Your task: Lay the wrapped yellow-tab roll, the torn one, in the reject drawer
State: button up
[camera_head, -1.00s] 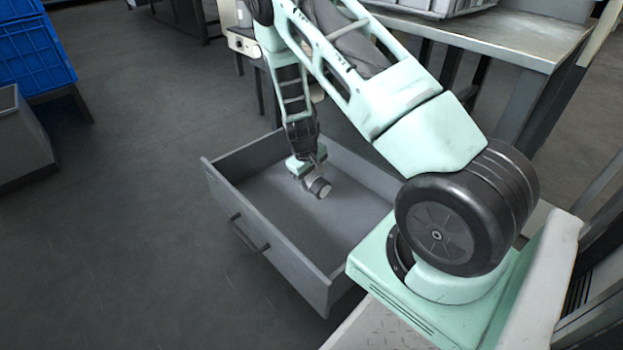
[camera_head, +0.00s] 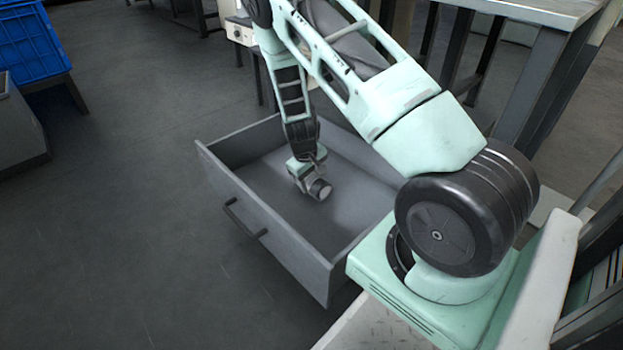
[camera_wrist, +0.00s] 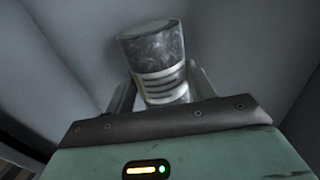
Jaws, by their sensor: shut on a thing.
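My gripper (camera_head: 313,182) reaches down inside the open grey drawer (camera_head: 272,238). It is shut on a dark grey cylindrical roll (camera_wrist: 152,52), whose round pale end (camera_head: 320,190) shows in the head view. In the wrist view the roll stands out between the two fingers, tilted a little, with a white band and dark stripes around its lower part. The drawer walls surround it on several sides. A yellow tab and a tear cannot be made out clearly. Whether the roll touches the drawer floor cannot be told.
The drawer's floor shows no other object in the head view. A metal table (camera_head: 520,10) stands at the upper right. A blue crate (camera_head: 32,50) is at the upper left, with open dark floor (camera_head: 110,220) left of the drawer.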

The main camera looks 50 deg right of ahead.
jog(key=shift+f, duration=0.65)
jog(key=o, duration=1.3)
jog(key=a+r+p, duration=0.3)
jog(key=r+p, duration=0.6)
jog(key=r, duration=0.8)
jog(key=shift+a, duration=0.2)
jog(key=shift+w, duration=0.1)
